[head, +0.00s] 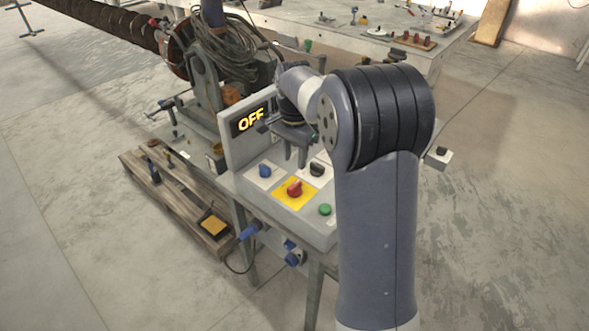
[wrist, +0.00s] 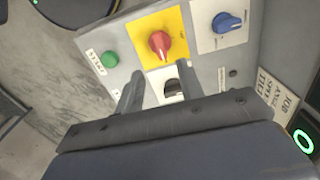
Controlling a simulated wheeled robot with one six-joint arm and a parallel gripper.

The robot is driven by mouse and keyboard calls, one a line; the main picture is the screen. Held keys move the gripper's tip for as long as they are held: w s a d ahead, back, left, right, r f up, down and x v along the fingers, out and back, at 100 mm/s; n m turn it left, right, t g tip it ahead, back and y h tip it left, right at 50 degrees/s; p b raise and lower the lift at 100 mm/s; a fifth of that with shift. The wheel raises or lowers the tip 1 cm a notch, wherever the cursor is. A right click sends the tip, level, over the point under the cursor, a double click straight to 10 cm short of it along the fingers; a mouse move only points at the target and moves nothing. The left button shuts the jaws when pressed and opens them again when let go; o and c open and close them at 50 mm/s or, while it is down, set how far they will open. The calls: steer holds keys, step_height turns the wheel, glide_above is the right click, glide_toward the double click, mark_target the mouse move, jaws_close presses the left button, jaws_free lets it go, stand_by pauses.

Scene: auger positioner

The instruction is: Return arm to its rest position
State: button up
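My gripper (head: 296,158) hangs over the grey control panel (head: 250,190) in the head view, fingers pointing down. In the wrist view my gripper (wrist: 159,68) has its two fingers apart with nothing held between them. A black switch (wrist: 172,88) shows in the gap; whether the fingers touch the panel I cannot tell. The panel also carries a red knob (head: 294,188) on a yellow plate, a blue knob (head: 265,171) and a green button (head: 325,209). The display (head: 250,120) behind reads OFF in the head view. My arm covers the panel's right part.
Behind the panel stands a machine with coiled cables (head: 232,50) and a long auger (head: 110,22). A wooden pallet (head: 175,205) lies on the floor at left. A workbench (head: 350,38) with tools is at the back. Open concrete floor lies to the right.

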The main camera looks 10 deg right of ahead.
mark_target(294, 184)
steer(key=shift+r, duration=0.6)
step_height(294, 184, down, 11)
steer(key=shift+r+p, duration=0.1)
steer(key=shift+p, duration=0.3)
stand_by(0.4)
